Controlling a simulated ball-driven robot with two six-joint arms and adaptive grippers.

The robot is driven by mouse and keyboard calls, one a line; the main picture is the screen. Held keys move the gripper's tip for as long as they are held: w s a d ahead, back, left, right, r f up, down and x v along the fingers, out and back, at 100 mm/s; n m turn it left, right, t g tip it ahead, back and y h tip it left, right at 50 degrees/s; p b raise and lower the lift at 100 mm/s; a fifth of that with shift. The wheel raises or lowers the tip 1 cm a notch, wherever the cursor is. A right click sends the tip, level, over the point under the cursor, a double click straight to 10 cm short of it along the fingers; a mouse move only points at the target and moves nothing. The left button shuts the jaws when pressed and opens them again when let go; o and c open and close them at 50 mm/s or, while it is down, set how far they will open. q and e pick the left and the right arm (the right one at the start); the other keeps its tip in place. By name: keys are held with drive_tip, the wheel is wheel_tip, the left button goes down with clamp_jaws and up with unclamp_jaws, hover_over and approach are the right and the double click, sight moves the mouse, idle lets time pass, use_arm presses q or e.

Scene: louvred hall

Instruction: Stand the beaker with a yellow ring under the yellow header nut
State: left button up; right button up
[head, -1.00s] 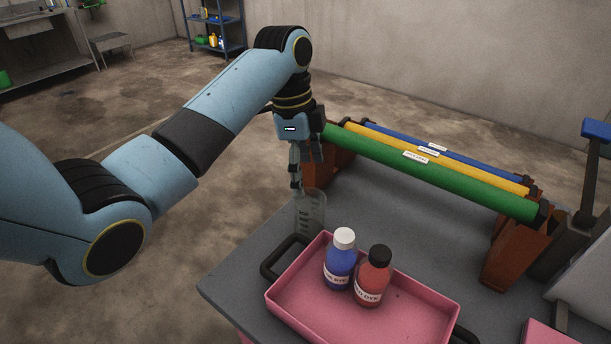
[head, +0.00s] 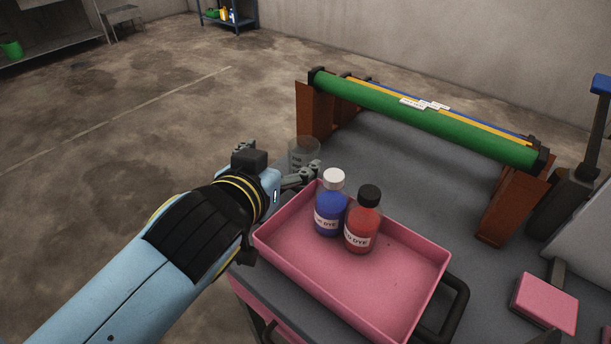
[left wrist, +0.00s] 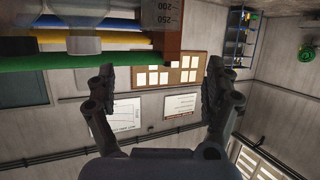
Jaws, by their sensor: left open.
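A clear beaker (head: 304,152) with grey markings stands on the grey table (head: 390,165) near its left end, behind the tray. I see no yellow ring on it. My left gripper (head: 280,163) is open, low and roughly level beside the beaker; one finger passes in front of it. I cannot tell whether they touch. In the left wrist view the open fingers (left wrist: 160,92) have nothing gripped between them, and a clear graduated surface (left wrist: 166,14) shows at the top. The yellow pipe (head: 480,124) lies behind the green pipe (head: 430,122); its nut is hidden. My right gripper is out of view.
A pink tray (head: 400,305) with a blue dye bottle (head: 329,208) and a red dye bottle (head: 363,225) lies close to the gripper. Brown supports (head: 512,205) hold the pipes. A pink block (head: 545,303) is at right. Table surface between tray and pipes is clear.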

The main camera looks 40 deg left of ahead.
use_arm(q)
drive_tip(key=f, duration=0.1)
approach(308, 142)
drive_tip(key=p+x, duration=0.2)
drive_tip(key=x, duration=0.2)
drive_tip(key=shift+w+r, duration=0.1)
drive_tip(key=shift+w, duration=0.1)
drive_tip(key=shift+w+a+f, duration=0.2)
drive_tip(key=shift+w+f, duration=0.05)
drive_tip(key=shift+w, duration=0.15)
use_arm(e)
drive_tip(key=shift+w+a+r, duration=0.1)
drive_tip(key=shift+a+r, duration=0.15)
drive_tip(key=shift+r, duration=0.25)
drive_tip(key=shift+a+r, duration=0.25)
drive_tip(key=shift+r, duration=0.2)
use_arm(q)
drive_tip(key=shift+s, duration=0.1)
drive_tip(key=c, duration=1.4)
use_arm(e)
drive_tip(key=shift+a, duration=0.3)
